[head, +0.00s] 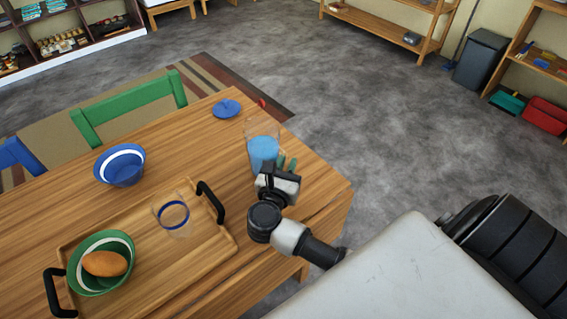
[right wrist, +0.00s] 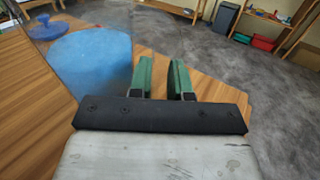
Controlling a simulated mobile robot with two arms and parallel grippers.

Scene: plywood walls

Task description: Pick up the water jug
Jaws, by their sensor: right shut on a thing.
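The water jug (head: 263,153) is clear, with blue water in its lower part. It is upright at the right side of the wooden table; I cannot tell whether its base touches the top. In the right wrist view, the jug (right wrist: 92,62) fills the upper left, close beside the fingers. My right gripper (head: 287,163) is at the jug's near right side. Its green fingers (right wrist: 161,80) are close together with a narrow gap, shut on the jug. The gripped part is see-through and hard to make out. My left gripper is out of view.
A blue lid-like disc (head: 227,109) lies behind the jug. A blue bowl (head: 120,166) stands at left. A wooden tray (head: 212,257) holds a clear glass (head: 172,215) and a green bowl (head: 101,251) with brown food. A green chair (head: 130,105) stands behind the table.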

